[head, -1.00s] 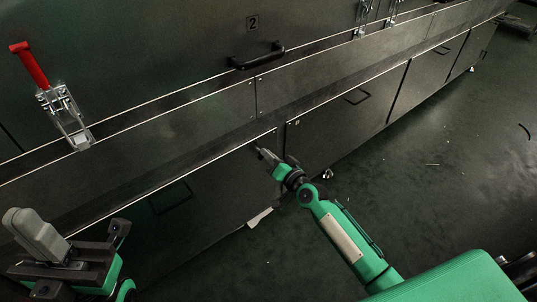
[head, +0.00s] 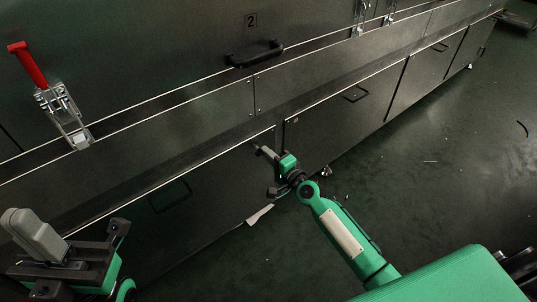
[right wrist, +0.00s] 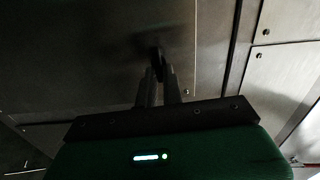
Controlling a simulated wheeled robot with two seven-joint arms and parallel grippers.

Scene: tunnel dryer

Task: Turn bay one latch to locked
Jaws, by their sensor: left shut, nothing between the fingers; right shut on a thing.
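My right gripper (head: 262,152) is at the dark lower cabinet front, near the seam between two doors. In the right wrist view its fingers are shut on a small dark latch-like piece (right wrist: 158,62) that stands out from the metal panel. I cannot tell which bay this piece belongs to or whether it is locked; the fingers partly hide it. My left gripper (head: 20,222) is shut and empty at the lower left, apart from the cabinet. A red-handled toggle clamp (head: 62,107) sits on the upper panel at the left.
A panel marked 2 (head: 251,20) carries a black bar handle (head: 256,53). More metal clamps (head: 360,18) show at the top. Lower doors have black pulls (head: 355,93). A pale scrap (head: 259,215) lies at the cabinet's foot. The floor (head: 450,170) at the right is mostly clear.

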